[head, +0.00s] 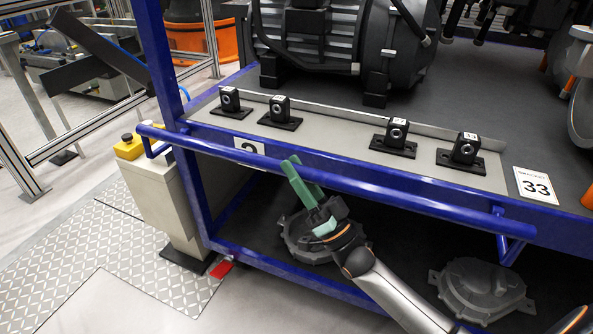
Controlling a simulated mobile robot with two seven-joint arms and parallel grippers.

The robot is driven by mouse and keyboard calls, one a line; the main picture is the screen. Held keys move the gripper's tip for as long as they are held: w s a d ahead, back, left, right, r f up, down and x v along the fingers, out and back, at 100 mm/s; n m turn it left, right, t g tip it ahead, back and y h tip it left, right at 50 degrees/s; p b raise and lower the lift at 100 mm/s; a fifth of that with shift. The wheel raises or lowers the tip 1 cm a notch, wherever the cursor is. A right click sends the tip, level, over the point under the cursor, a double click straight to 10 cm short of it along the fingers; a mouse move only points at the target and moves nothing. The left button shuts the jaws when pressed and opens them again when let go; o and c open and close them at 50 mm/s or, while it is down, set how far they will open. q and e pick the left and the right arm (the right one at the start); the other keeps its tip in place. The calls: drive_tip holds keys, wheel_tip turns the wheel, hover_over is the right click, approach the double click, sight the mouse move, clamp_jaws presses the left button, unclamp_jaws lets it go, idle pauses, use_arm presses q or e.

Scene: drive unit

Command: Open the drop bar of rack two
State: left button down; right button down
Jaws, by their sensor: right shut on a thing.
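The drop bar (400,198) is a long blue rail across the front of rack two, just in front of the shelf edge. It is joined by short blue brackets at its left end and right end (512,238). My right gripper (304,180), with green fingers, reaches up from below and is shut on the bar left of its middle. One finger shows in front of the bar; the exact contact is partly hidden. A white label with a 2 (249,145) is on the shelf edge behind the bar. My left gripper is not in view.
The shelf (340,132) holds several black bearing blocks (397,134) and a large dark motor (390,45). Grey castings (478,285) lie on the lower shelf. A beige post with a yellow button box (130,147) stands close to the bar's left end.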

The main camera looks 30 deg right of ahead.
drive_tip(key=shift+r, duration=0.15)
drive_tip(key=c, duration=0.6)
unclamp_jaws()
drive_tip(key=shift+s+d+f, duration=0.15)
drive_tip(key=shift+s+f, duration=0.05)
drive_tip(key=shift+f, duration=0.15)
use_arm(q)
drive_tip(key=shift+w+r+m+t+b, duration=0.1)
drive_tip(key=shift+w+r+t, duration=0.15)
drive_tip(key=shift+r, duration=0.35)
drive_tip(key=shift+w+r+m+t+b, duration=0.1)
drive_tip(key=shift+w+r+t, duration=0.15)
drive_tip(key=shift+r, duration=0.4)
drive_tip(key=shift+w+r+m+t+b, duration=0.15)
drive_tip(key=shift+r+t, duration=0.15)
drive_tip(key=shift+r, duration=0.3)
use_arm(e)
drive_tip(key=shift+v, duration=5.9)
